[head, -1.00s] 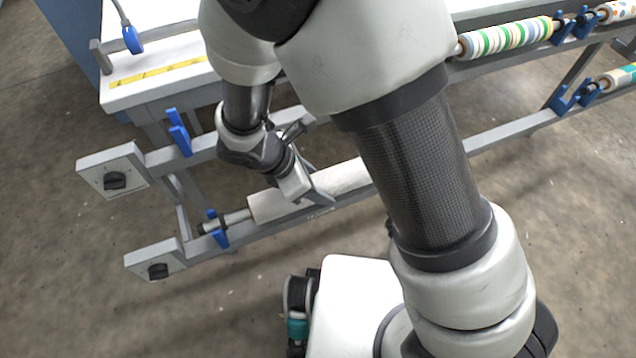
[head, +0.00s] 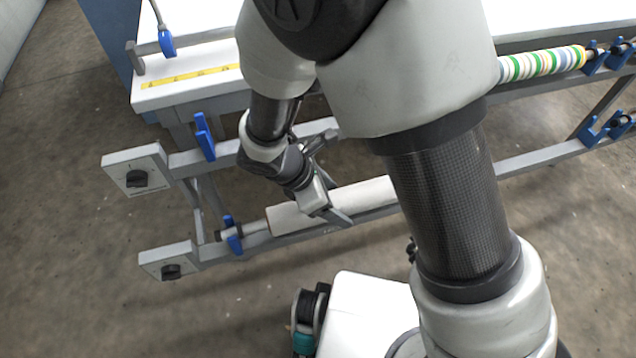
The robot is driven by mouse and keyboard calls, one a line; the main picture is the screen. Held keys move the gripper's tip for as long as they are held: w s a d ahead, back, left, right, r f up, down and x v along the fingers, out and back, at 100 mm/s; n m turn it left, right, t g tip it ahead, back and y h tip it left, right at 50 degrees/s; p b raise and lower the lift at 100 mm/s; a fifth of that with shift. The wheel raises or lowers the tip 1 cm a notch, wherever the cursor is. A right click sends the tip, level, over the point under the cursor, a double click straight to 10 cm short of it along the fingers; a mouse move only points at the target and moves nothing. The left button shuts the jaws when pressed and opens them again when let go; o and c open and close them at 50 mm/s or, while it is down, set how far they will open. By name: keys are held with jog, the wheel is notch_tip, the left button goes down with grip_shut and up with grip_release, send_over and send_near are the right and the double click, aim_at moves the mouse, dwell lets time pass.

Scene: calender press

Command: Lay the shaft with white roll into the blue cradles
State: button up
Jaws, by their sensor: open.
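The shaft with the white roll (head: 372,196) lies along the lower rail of the grey frame. Its bare left end (head: 255,228) rests at the lower left blue cradle (head: 232,236). Its right end is hidden behind my arm. The other finger is mostly hidden, and I cannot tell whether either touches the roll. An upper left blue cradle (head: 204,137) on the upper rail looks empty.
A striped roll (head: 540,63) lies on the upper rail at right, near more blue cradles (head: 607,127). Two grey plates with black knobs (head: 137,179) stick out at left. A white table with a yellow ruler (head: 190,77) stands behind.

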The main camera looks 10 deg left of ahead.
jog(key=p+v, duration=0.4)
jog(key=v, duration=1.2)
jog(key=shift+s+r, duration=0.15)
jog(key=shift+r, duration=0.05)
